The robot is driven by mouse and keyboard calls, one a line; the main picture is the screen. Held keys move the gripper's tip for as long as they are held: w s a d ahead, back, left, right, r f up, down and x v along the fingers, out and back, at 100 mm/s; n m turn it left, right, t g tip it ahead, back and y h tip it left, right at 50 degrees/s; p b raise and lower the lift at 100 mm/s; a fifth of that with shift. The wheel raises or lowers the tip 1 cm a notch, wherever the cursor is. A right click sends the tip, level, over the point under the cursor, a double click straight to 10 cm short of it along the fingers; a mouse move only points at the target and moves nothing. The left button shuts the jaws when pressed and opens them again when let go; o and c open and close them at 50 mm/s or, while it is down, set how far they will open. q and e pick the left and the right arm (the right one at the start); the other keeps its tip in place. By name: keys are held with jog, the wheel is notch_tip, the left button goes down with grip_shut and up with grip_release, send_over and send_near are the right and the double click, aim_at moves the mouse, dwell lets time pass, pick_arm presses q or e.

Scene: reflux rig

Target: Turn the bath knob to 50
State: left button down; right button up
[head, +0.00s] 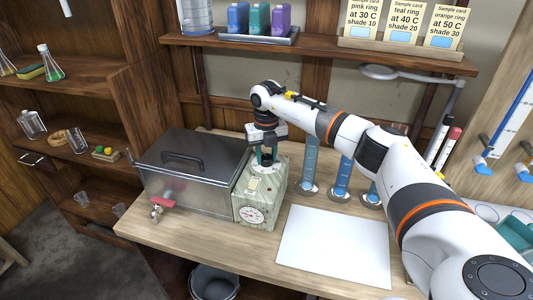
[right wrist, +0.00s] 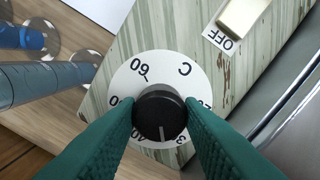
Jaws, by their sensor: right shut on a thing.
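The bath knob (right wrist: 160,115) is a round black knob with a white pointer line, on a white dial (right wrist: 146,67). My right gripper (right wrist: 160,118) is shut on it, one teal finger on each side. The pointer faces the bottom of the right wrist view, between the 40 and a partly hidden number starting with 3. The 60 is clear at upper left; a number left of the knob is partly covered by a finger. My left gripper is not in view.
A lidded metal bath (head: 190,170) with a red-handled tap (head: 160,203) stands left of the box. Blue cylinders (head: 310,165) stand to the right. A white sheet (head: 335,245) lies in front. A shelf (head: 320,52) with sample cards (head: 405,18) hangs above. An OFF switch (right wrist: 241,16) is near the dial.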

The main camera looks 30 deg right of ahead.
jog(key=m+p, duration=0.1)
jog(key=m, duration=0.4)
jog(key=shift+r+m, duration=0.15)
jog(key=shift+m, duration=0.15)
jog(key=m+p, duration=0.1)
jog(key=m, duration=0.3)
jog(key=shift+w+m, duration=0.1)
jog(key=shift+m, duration=0.2)
jog(key=m+p, duration=0.2)
jog(key=m, duration=0.3)
jog(key=m+p, duration=0.1)
jog(key=m, duration=0.3)
jog(key=shift+m, duration=0.3)
jog(key=shift+p, duration=0.3)
jog(key=o, duration=1)
